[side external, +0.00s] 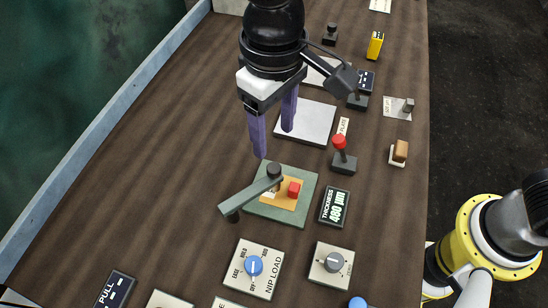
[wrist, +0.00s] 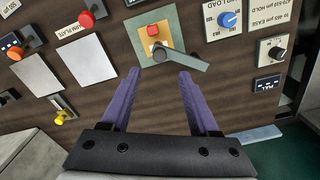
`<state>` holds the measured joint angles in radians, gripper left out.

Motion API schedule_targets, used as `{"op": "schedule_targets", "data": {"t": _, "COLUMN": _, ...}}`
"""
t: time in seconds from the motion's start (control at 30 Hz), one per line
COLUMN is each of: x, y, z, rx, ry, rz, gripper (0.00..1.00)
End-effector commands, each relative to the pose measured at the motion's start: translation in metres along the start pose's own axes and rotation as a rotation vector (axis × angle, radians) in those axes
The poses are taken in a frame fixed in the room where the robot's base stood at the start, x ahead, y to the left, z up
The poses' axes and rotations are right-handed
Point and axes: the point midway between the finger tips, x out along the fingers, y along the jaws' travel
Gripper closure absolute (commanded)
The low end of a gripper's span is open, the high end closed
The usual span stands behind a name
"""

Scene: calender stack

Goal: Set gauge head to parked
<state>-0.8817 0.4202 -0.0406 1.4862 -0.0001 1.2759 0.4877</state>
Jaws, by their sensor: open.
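The gauge head looks like a dark grey swing arm (side external: 250,195) on a green plate (side external: 309,182). A round dark knob is at one end, and the other end reaches past the plate's left edge in the side view. In the wrist view the arm (wrist: 182,60) points right, below the red block (wrist: 153,31). My gripper (side external: 273,142) is open and empty, its purple fingers above the panel near the knob end. In the wrist view its fingertips (wrist: 159,72) flank the arm's left end.
A thickness display (side external: 335,207) reading 480 µm is beside the plate. A red-topped lever (side external: 342,155) and a white plate (side external: 305,122) are further up the panel. A blue nip load knob (side external: 253,266) is below. A yellow-ringed machine (side external: 480,235) stands at right.

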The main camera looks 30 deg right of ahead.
Motion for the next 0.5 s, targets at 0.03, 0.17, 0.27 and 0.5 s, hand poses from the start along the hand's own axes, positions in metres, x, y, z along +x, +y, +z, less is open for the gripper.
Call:
{"op": "schedule_targets", "data": {"t": 0.03, "x": 0.011, "y": 0.001, "z": 0.001, "rx": 0.000, "ry": -0.005, "rz": 0.003, "gripper": 0.39}}
{"op": "schedule_targets", "data": {"t": 0.17, "x": 0.037, "y": 0.001, "z": 0.001, "rx": 0.001, "ry": -0.004, "rz": 0.003, "gripper": 0.39}}
{"op": "schedule_targets", "data": {"t": 0.27, "x": 0.055, "y": 0.001, "z": 0.001, "rx": 0.001, "ry": -0.004, "rz": 0.002, "gripper": 0.39}}
{"op": "schedule_targets", "data": {"t": 0.5, "x": 0.082, "y": 0.001, "z": 0.000, "rx": 0.001, "ry": -0.001, "rz": 0.001, "gripper": 0.39}}
